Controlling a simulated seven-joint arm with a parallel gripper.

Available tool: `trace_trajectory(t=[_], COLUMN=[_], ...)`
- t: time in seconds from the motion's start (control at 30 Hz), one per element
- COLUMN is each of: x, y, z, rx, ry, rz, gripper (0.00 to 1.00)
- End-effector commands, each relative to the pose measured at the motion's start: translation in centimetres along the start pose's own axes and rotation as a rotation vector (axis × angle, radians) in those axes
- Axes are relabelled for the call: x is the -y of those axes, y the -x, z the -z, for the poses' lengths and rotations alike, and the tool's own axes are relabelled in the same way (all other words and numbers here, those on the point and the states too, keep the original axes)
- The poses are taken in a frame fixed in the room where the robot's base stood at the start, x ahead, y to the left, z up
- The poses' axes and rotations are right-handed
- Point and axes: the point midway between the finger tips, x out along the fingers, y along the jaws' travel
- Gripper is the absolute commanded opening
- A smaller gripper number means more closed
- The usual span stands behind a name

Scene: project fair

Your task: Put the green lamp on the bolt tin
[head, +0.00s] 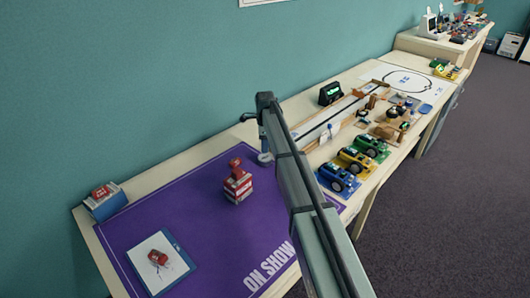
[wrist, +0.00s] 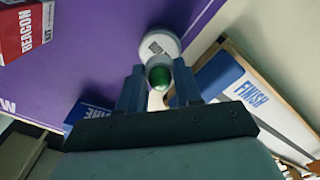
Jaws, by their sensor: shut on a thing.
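The green lamp (wrist: 159,77) is between the two fingers of my gripper (wrist: 158,90) in the wrist view, with a pale part below its green dome. A round, light grey tin (wrist: 160,42) with a small dark label, which looks like the bolt tin, shows just beyond the lamp and is partly covered by it. I cannot tell whether lamp and tin touch. In the head view the tin (head: 265,159) stands at the far right edge of the purple mat, below the end of my arm. The lamp is not clear there.
A red-and-white beacon kit stack (head: 238,188) stands on the purple mat (head: 190,215), left of the tin. A blue-framed card (head: 178,275) lies at the front left. Toy cars (head: 357,160) and a wooden-edged track (head: 325,118) lie to the right. The mat's middle left is clear.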

Motion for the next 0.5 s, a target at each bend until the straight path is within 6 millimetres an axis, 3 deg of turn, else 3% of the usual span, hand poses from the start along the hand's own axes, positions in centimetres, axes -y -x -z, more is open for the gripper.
trace_trajectory(t=[0.3,0.5], x=[0.0,0.0], y=[-3.3,-3.8], z=[0.0,0.0], rx=[0.000,0.000], ry=[-0.001,-0.001], rz=[-0.001,0.000], gripper=[0.05,0.05])
